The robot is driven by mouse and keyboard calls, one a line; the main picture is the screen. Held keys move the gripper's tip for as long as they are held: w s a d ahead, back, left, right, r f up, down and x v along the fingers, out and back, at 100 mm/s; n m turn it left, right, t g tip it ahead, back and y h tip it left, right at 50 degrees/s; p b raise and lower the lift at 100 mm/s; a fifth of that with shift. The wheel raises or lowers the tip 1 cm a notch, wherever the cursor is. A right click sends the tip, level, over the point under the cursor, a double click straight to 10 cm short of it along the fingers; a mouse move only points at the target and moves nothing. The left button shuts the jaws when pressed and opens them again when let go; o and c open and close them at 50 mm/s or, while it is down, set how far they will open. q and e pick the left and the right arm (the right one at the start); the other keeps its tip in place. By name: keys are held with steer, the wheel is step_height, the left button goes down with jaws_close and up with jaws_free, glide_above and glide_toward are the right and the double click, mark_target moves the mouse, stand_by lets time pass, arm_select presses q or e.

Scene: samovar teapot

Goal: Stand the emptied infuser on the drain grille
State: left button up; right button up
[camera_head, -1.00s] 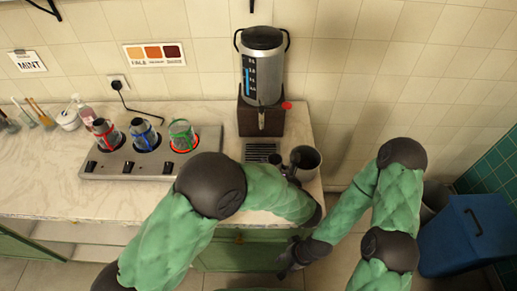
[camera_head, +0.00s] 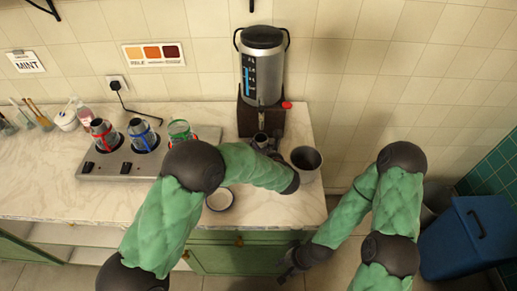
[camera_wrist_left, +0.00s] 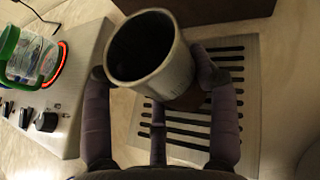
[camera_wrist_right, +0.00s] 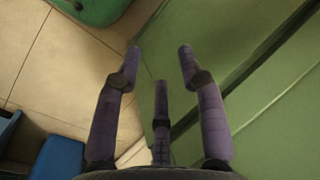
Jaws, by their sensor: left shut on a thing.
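The infuser (camera_wrist_left: 150,45) is a pale metal cup-shaped cylinder with a dark open mouth and no contents visible inside. My left gripper (camera_wrist_left: 152,75) is shut on it, fingers on both sides. The slotted drain grille (camera_wrist_left: 225,100) lies below in the left wrist view; I cannot tell whether the infuser touches it. In the head view the infuser (camera_head: 260,138) is in front of the samovar (camera_head: 262,75), and my left arm hides most of the grille. My right gripper (camera_wrist_right: 160,60) is open and empty, low beside the green cabinet front (camera_wrist_right: 260,120).
A grey tub (camera_head: 306,158) stands right of the grille near the counter's edge. A hot-plate unit (camera_head: 100,170) with several coloured-handled glass pots is on the left. A blue bin (camera_head: 480,235) stands on the floor at right.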

arm_select(q)
steer(key=shift+r, duration=0.15)
steer(key=shift+f, duration=0.2)
steer(key=o, duration=1.1)
steer(key=shift+o, duration=0.2)
steer(key=shift+r, duration=0.1)
steer(key=shift+r, duration=0.15)
steer(key=p+v, duration=0.3)
steer(key=v, duration=0.9)
